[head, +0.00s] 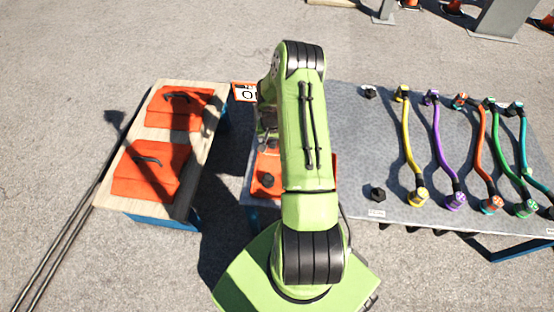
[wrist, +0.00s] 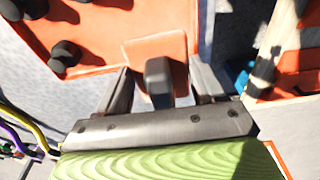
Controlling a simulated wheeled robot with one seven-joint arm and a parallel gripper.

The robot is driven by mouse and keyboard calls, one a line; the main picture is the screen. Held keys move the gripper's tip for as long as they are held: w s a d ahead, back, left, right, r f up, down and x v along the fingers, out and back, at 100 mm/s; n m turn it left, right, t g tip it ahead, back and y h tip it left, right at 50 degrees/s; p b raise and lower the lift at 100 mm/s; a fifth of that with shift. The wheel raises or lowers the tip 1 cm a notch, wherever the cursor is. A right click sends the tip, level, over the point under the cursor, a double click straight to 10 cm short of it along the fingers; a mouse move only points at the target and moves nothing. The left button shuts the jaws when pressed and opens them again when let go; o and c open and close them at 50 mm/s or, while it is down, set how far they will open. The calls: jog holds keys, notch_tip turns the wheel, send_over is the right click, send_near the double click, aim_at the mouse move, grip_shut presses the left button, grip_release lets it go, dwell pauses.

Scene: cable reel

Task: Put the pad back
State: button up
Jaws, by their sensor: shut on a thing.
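My gripper (wrist: 160,78) is shut on the dark handle (wrist: 158,72) of an orange pad (wrist: 155,47). The pad lies just beyond the fingers in the wrist view and overlaps the edge of an orange panel (wrist: 95,20). I cannot tell whether it touches the panel. My arm hides most of the gripper and the held pad in the head view. Two more orange pads with black handles, a far one (head: 172,112) and a near one (head: 135,183), lie on the wooden-topped table (head: 158,140) at left.
The orange panel carries several black knobs (wrist: 65,55). A grey table (head: 350,130) at right holds several coloured cables, including a yellow one (head: 406,140) and a purple one (head: 440,150). A small orange-and-white sign (head: 244,92) shows beside my arm. A gap separates the two tables.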

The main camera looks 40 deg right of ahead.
aim_at(273, 161)
jog(key=shift+s+a, duration=0.1)
jog(key=shift+a, duration=0.1)
notch_tip(273, 161, down, 10)
jog(key=b, duration=0.3)
jog(key=shift+b, duration=0.4)
jog(key=o, duration=1)
